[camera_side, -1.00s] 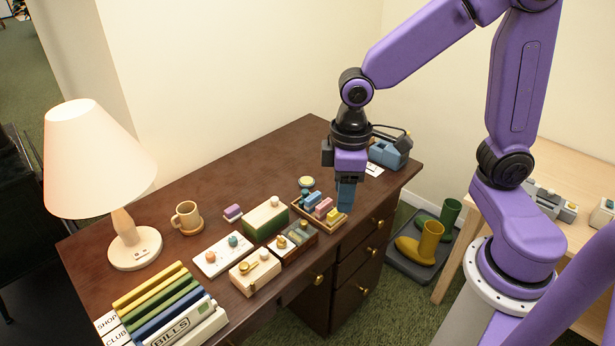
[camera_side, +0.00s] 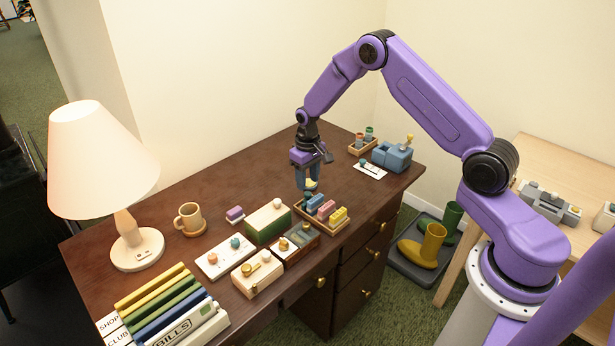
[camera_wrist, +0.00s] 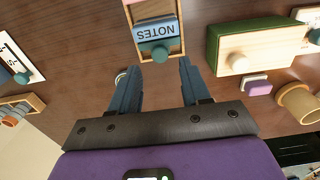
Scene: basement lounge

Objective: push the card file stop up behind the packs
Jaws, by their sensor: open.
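The card file is a light wooden tray (camera_side: 341,224) near the desk's right front, with blue, pink (camera_side: 326,209) and yellow packs (camera_side: 338,216) standing in it. In the wrist view, a blue pack labelled NOTES (camera_wrist: 157,31) stands in the tray.
A green and cream box (camera_side: 268,221) stands left of the tray, with a small box of blocks (camera_side: 302,240) nearby. A yellow-topped round item (camera_side: 311,185) is behind the fingers. A blue device (camera_side: 392,156) is at back right. The desk's back middle is clear.

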